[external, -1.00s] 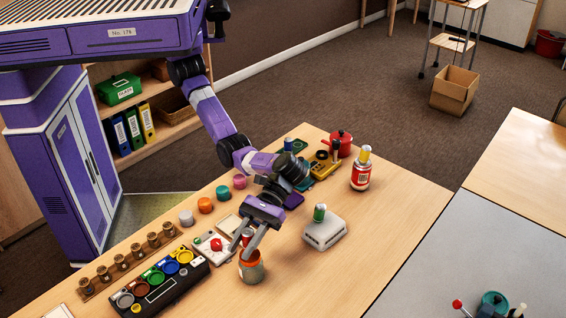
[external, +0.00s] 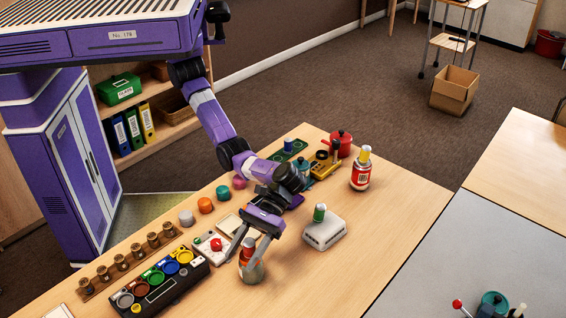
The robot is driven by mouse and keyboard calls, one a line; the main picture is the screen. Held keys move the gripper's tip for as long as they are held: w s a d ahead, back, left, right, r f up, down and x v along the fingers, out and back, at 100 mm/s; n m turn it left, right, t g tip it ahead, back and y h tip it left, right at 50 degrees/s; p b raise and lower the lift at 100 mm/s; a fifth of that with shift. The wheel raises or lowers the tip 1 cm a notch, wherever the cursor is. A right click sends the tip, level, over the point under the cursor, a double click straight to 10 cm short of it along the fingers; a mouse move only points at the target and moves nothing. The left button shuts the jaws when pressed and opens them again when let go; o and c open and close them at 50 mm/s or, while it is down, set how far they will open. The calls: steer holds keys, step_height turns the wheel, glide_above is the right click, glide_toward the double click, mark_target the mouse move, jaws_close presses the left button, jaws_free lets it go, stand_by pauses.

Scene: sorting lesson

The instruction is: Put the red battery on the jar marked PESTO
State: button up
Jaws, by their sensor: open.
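The red battery (external: 248,244) stands upright on top of the jar (external: 251,273) near the front of the wooden table. The jar has an orange-red band, and I cannot read its label from here. My gripper (external: 243,256) is open, with one finger on each side of the battery and the tips low by the jar's top. Whether a finger still touches the battery or jar is too small to tell.
A white box (external: 324,234) bearing a green battery (external: 319,212) stands to the right. A red-labelled jar (external: 360,178) with a yellow battery on it is farther back. A black tray of coloured cups (external: 160,285) and a white board with a red knob (external: 216,244) lie left.

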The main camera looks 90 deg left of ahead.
steer(key=p+v, duration=0.3)
steer(key=v, duration=0.9)
steer(key=shift+w, duration=0.1)
